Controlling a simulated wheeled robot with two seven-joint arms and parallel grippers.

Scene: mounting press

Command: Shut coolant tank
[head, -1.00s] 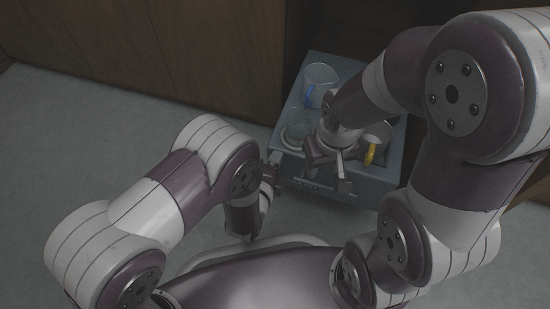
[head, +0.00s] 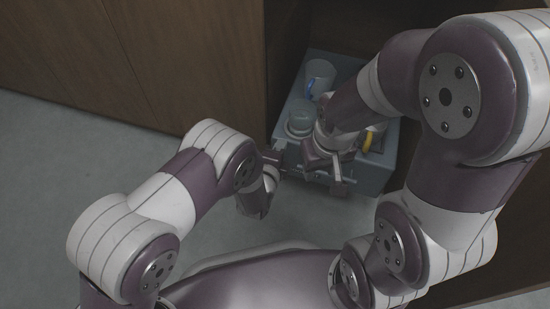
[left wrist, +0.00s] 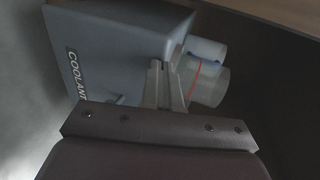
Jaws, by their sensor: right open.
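The coolant tank (head: 365,180) is a blue-grey, drawer-like box with an open top, partly out from the wooden cabinet in the head view. Its COOLANT label shows on its face (left wrist: 105,50) in the left wrist view. My left gripper (head: 275,160) is at the tank's front left corner. In the left wrist view its fingers (left wrist: 166,80) are together in front of the tank; contact is unclear. My right gripper (head: 324,175) is open over the tank's front edge, with my right arm hiding part of the inside.
Inside the tank are a clear vessel with a blue part (head: 319,78), another clear vessel (head: 300,117) and something with a yellow part (head: 367,142). The wooden cabinet (head: 190,60) stands left of and behind the tank. The grey floor (head: 60,170) at the left is clear.

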